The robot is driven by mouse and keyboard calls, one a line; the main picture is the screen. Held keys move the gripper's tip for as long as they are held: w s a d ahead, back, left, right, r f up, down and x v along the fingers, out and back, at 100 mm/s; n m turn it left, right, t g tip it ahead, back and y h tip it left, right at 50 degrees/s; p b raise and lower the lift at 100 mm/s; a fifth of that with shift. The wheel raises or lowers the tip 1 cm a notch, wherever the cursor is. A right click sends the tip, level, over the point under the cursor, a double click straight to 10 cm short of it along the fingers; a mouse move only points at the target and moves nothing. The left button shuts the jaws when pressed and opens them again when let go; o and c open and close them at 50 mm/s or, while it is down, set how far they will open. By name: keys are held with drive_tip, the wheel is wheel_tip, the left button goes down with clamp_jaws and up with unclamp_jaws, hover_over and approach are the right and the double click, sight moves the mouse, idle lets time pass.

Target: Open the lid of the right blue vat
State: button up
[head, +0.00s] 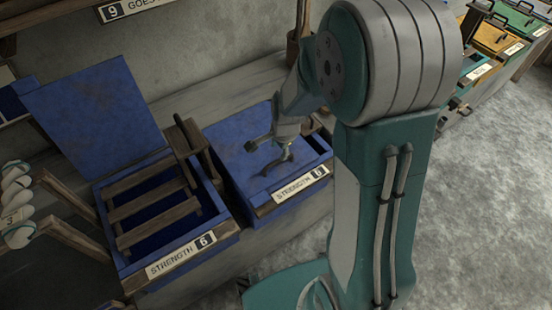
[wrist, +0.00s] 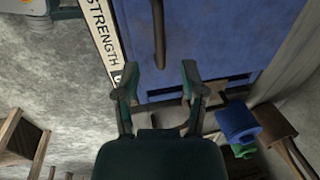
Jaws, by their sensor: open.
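The right blue vat (head: 246,194) has its blue lid (head: 230,150) down and a "STRENGTH" label on its front edge. The lid's dark bar handle (wrist: 158,30) shows in the wrist view, its near end close to the gap between my fingertips. My gripper (head: 268,152) is over the lid in the head view, fingers spread on either side of the handle area. In the wrist view my gripper (wrist: 157,78) is open and empty. I cannot tell whether the fingers touch the lid. My arm hides the vat's right side in the head view.
The left blue vat (head: 225,236) stands beside it, its lid (head: 95,112) raised and a wooden rack (head: 150,207) inside. More coloured vats (head: 492,38) stand at the upper right. Blue and green objects (wrist: 238,125) show in the wrist view. Grey floor at right is clear.

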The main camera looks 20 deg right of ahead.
sight(277, 161)
drive_tip(key=f, duration=0.2)
drive_tip(key=w+f, duration=0.1)
drive_tip(key=f, duration=0.2)
drive_tip(key=shift+f, duration=0.3)
drive_tip(key=shift+w+a+f, duration=0.15)
drive_tip(key=shift+w+f, duration=0.05)
drive_tip(key=shift+f, duration=0.5)
clamp_jaws()
